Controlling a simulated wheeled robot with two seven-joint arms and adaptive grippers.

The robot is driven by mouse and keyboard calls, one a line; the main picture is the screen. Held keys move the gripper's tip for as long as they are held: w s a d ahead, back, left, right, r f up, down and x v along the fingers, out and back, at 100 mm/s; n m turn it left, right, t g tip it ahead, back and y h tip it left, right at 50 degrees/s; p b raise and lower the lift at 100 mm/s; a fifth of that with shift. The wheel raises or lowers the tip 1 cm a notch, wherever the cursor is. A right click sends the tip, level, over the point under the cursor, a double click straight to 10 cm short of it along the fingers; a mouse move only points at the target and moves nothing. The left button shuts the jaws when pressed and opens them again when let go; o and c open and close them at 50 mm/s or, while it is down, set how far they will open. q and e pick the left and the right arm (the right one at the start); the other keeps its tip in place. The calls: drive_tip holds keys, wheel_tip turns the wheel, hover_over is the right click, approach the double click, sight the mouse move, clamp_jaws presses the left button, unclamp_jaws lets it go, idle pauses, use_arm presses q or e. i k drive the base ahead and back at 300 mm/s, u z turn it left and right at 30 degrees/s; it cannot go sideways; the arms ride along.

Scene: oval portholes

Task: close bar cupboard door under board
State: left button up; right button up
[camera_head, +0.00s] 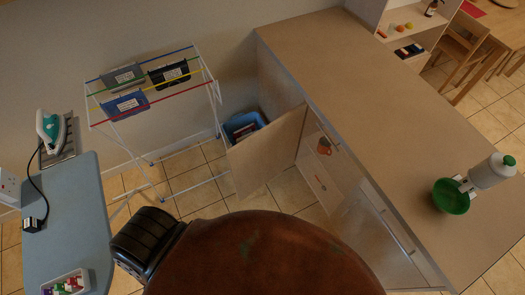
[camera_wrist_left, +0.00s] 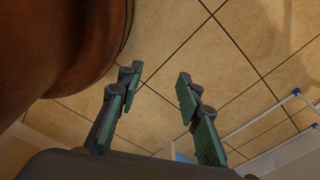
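The bar cupboard door (camera_head: 266,155) is a beige panel that stands open, swung out from the left end of the bar front. The board (camera_head: 345,65) of the bar is a long beige top above the cupboard. An orange-brown object (camera_head: 324,146) shows inside the opening. My left gripper (camera_wrist_left: 158,80) is open and empty in the left wrist view, with its two green-padded fingers apart above the tiled floor. The door is not clearly seen there. In the head view its fingers are hidden; a black part, apparently of my left arm, shows at the bottom. My right gripper is not in view.
A large brown rounded thing (camera_head: 255,255) blocks the bottom middle and shows at left in the wrist view (camera_wrist_left: 65,45). A drying rack (camera_head: 150,100) and blue bin (camera_head: 243,126) stand beyond the door. An ironing board (camera_head: 65,220) is at left.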

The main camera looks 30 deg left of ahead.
sight(259, 159)
drive_tip(key=u, duration=2.15)
drive_tip(key=i, duration=1.2)
drive_tip(key=z, duration=1.8)
